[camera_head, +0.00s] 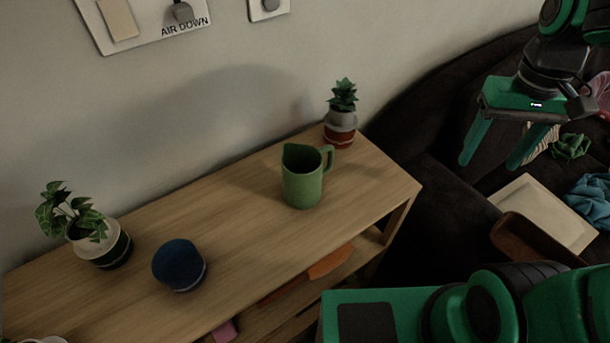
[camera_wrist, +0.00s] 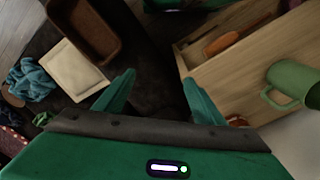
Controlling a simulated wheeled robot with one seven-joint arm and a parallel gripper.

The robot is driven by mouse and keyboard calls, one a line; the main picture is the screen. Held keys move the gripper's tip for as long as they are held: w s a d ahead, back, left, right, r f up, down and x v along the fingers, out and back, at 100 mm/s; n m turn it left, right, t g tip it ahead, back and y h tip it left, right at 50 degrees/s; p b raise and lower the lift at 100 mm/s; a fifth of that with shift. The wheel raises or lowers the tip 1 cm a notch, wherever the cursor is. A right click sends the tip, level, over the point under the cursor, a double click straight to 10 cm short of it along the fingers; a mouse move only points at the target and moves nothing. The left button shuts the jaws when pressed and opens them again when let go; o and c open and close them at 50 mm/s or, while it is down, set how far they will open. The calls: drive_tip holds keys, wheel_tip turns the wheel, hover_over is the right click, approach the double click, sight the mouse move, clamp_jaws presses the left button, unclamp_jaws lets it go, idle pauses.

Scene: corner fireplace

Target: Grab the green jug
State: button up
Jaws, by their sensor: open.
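The green jug (camera_head: 302,178) stands upright on the wooden shelf unit (camera_head: 232,206), right of its middle, with its handle facing right. My gripper (camera_head: 490,152) is open and empty, up and to the right of the jug, over the dark sofa and apart from the jug. In the wrist view the jug (camera_wrist: 292,82) is at the right edge, partly cut off, with its handle toward the gripper side. The open fingers (camera_wrist: 158,85) show in the middle of that view with nothing between them.
A small succulent pot (camera_head: 340,128) stands behind the jug at the right. A dark blue round object (camera_head: 180,266) and a leafy potted plant (camera_head: 108,246) are at the left. A cream tray (camera_head: 548,212) and brown box (camera_head: 530,243) lie right.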

drive_tip(key=w+a+n, duration=0.3)
drive_tip(key=w+a, duration=0.1)
drive_tip(key=a, duration=0.4)
drive_tip(key=w+a+n, duration=0.3)
drive_tip(key=w+a, duration=0.2)
drive_tip(key=a, duration=0.2)
drive_tip(key=n, duration=0.4)
hover_over(324, 170)
drive_tip(key=f, duration=0.2)
drive_tip(key=shift+w+d+f+y, duration=0.15)
drive_tip(key=shift+w+f+y, duration=0.1)
drive_tip(key=shift+f+y, duration=0.05)
drive_tip(key=shift+s+a+f, duration=0.15)
drive_tip(key=shift+a+f, duration=0.05)
drive_tip(key=shift+f, duration=0.05)
wheel_tip(324, 170, down, 11)
drive_tip(key=shift+s+r, duration=0.1)
drive_tip(key=shift+s, duration=0.05)
drive_tip(key=c, duration=1.5)
